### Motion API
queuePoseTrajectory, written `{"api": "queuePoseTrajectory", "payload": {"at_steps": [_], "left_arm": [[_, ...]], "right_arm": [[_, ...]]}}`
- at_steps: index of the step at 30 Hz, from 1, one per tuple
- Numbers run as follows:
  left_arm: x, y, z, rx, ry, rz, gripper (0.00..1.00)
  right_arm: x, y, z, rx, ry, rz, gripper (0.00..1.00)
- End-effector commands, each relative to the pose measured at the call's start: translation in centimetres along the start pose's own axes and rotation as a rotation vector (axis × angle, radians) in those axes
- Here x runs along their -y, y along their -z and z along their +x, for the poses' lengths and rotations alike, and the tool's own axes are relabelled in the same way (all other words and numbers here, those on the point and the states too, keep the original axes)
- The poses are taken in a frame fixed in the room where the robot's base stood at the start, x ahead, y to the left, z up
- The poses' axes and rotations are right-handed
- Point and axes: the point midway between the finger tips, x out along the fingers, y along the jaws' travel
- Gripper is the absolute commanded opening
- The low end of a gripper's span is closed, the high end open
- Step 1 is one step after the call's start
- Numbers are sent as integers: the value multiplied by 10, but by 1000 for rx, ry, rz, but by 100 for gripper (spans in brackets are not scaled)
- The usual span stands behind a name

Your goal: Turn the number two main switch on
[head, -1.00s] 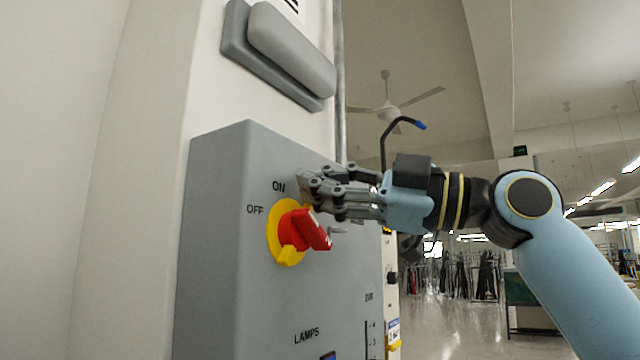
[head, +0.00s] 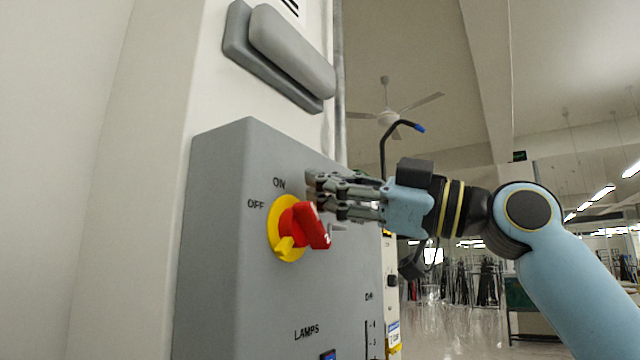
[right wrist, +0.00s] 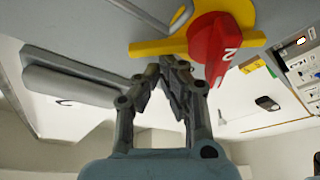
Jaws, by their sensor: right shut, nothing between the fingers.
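The number two main switch is a red handle (head: 314,227) marked 2 on a yellow disc (head: 275,229), on the front of a grey box. ON and OFF labels are printed above and left of it. I cannot tell which label the handle points to. In the right wrist view the red handle (right wrist: 212,50) is close beyond the fingertips, to their right. My right gripper (head: 312,190) is shut and empty, just above the handle, near the box front. Its fingertips (right wrist: 172,65) meet beside the yellow part; contact is unclear. My left gripper is out of view.
The grey box (head: 215,260) stands out from a pale column, with a LAMPS label below the switch. A grey rounded fitting (head: 290,55) juts out above the box.

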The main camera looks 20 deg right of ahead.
Motion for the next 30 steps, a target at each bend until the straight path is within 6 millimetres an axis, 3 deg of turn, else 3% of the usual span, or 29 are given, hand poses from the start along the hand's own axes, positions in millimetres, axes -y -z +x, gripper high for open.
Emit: {"api": "queuePoseTrajectory", "payload": {"at_steps": [12,30], "left_arm": [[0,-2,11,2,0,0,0],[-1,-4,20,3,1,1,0]], "right_arm": [[-4,-16,-6,0,-95,270,0],[-6,-22,-7,1,-92,263,0]]}}
